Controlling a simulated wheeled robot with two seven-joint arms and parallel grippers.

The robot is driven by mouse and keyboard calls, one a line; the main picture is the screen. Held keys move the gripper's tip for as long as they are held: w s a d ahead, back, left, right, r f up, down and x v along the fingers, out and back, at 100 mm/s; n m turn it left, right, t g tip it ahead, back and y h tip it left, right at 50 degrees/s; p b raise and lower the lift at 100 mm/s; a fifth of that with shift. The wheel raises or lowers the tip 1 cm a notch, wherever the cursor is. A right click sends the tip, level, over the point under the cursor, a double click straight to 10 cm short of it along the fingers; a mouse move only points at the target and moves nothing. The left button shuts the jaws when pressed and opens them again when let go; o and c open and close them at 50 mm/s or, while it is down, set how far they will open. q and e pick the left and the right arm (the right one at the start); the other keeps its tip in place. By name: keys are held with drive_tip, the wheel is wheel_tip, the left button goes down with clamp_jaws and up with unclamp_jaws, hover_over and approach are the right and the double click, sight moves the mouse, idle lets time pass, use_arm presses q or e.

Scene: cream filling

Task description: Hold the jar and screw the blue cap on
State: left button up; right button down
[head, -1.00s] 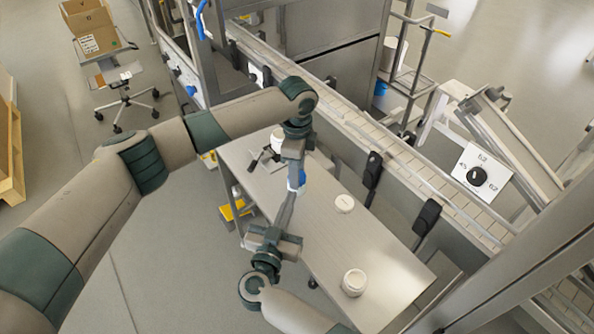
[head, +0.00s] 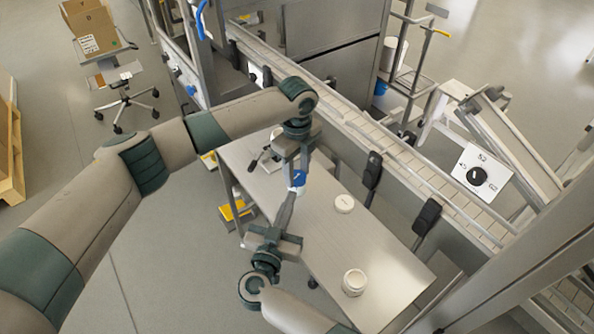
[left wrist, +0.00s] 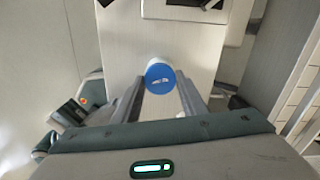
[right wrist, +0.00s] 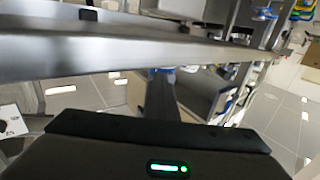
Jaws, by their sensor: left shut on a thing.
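The blue cap (head: 297,179) shows in the head view below my left gripper (head: 299,172), with some white of a jar (head: 292,189) beside it. In the left wrist view the cap (left wrist: 160,77) faces the camera between the two fingers, with a thin white edge behind it. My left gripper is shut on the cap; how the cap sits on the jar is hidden. My right gripper (head: 290,196) reaches in from below with its tip close to the jar. In the right wrist view its fingers (right wrist: 162,78) look together; contact with the jar is unclear.
A white round piece (head: 344,204) and an open white container (head: 353,282) stand on the metal table (head: 325,240), with bare tabletop around them. A conveyor (head: 400,157) runs along the table's far side.

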use_arm(q)
drive_tip(key=m, duration=0.3)
idle(0.5)
drive_tip(key=shift+m, duration=0.9)
drive_tip(key=m, duration=0.4)
drive_tip(key=o, duration=1.3)
drive_tip(key=shift+c, duration=0.2)
